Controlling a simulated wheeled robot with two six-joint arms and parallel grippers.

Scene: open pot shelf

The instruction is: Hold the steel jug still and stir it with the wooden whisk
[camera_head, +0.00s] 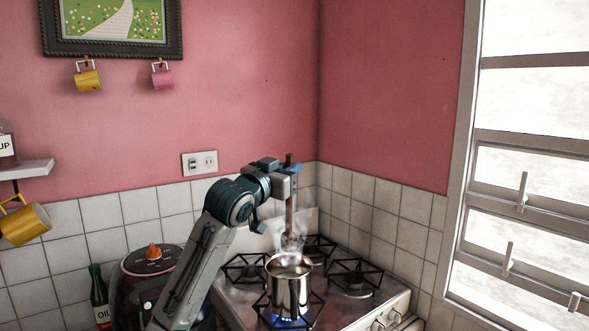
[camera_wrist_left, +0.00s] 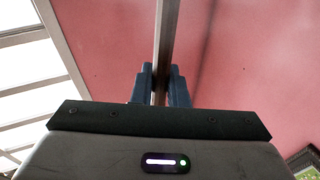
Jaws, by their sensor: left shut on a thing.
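The steel jug (camera_head: 290,290) stands upright on a front burner of the stove, with a blue flame under it and steam above it. My left gripper (camera_head: 291,170) is shut on the handle of the wooden whisk (camera_head: 290,215), above the jug. The whisk hangs upright, its head (camera_head: 291,240) just above or at the jug's mouth; I cannot tell whether it dips in. In the left wrist view the gripper's fingers (camera_wrist_left: 161,85) close on the whisk handle (camera_wrist_left: 165,35). My right gripper is out of view, and nothing visible holds the jug.
The stove (camera_head: 245,297) has several black burner grates around the jug. Tiled walls close off the back and right. A window (camera_head: 530,170) is at right.

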